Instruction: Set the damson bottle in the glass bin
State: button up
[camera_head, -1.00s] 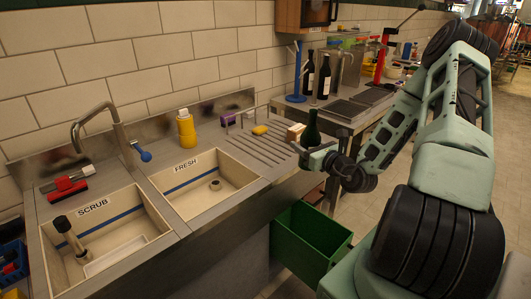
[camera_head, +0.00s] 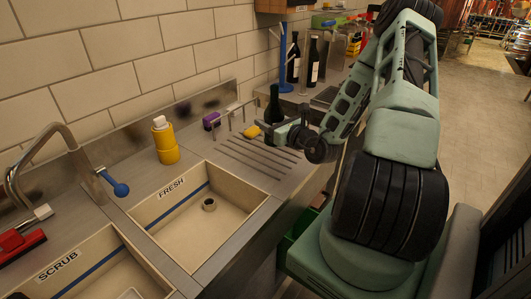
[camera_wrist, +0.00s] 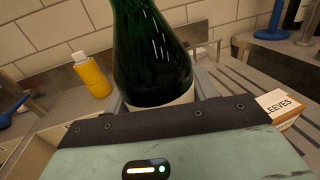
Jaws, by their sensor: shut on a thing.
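My gripper (camera_head: 282,130) is shut on a dark green bottle (camera_head: 274,101), held upright by its lower part near the right end of the drainboard. In the wrist view the bottle (camera_wrist: 150,50) stands between the fingers, with a pale band at its base. No name on it can be read, so I cannot confirm it is the damson one.
The fresh sink (camera_head: 262,212) and ribbed drainboard (camera_head: 236,160) lie left of the gripper. A yellow bottle (camera_head: 165,143) stands behind the sink. Two dark bottles (camera_head: 313,62) and a blue stand (camera_head: 283,60) are on the farther counter. A sleeves box (camera_wrist: 280,106) sits beside the gripper.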

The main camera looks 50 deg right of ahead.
notch_tip(320, 180, down, 9)
jog(key=shift+r+p, duration=0.1)
jog(key=shift+p, duration=0.2)
jog(key=shift+f, duration=0.2)
jog(key=o, duration=1.2)
jog(key=shift+c, duration=0.2)
jog(key=shift+r, duration=0.1)
